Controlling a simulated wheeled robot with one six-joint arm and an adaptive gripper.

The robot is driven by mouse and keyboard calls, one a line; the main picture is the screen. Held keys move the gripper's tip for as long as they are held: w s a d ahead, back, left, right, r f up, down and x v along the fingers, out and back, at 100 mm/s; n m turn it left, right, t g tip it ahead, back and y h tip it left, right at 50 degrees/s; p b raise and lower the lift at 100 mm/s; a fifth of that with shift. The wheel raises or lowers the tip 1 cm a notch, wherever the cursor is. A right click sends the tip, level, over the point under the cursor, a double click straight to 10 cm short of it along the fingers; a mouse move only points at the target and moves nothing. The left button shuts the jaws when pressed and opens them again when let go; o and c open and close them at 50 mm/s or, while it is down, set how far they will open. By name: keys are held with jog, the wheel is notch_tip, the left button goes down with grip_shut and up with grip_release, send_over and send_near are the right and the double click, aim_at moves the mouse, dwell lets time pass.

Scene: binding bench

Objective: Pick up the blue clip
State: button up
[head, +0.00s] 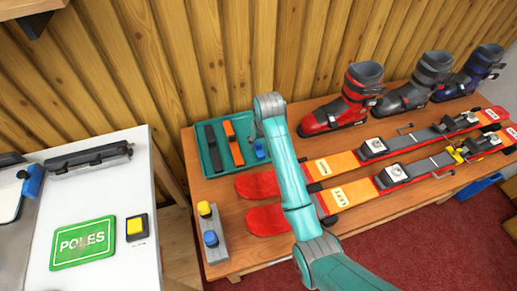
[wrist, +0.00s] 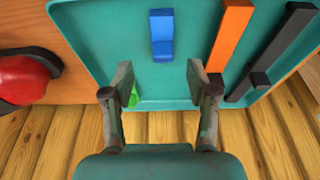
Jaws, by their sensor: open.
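The blue clip (head: 259,148) lies in the teal tray (head: 206,166), at the tray's right side beside my arm in the head view. In the wrist view the blue clip (wrist: 162,38) shows near the top centre, lying on the tray floor (wrist: 110,45). My gripper (wrist: 161,84) is open and empty, its two fingers spread apart. The clip appears beyond the fingertips, roughly in line with the gap between them, and no finger touches it. In the head view my arm hides the gripper.
An orange bar (wrist: 228,38) and a dark bar (wrist: 280,50) lie in the tray beside the clip. A small green piece (wrist: 133,98) shows by the left finger. A red boot (head: 340,105) and skis (head: 350,160) occupy the bench to the right. The plank wall (head: 200,60) stands close behind.

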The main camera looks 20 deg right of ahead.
aim_at(259, 144)
jog(key=shift+a+x, duration=0.2)
jog(key=shift+x, duration=2)
grip_shut()
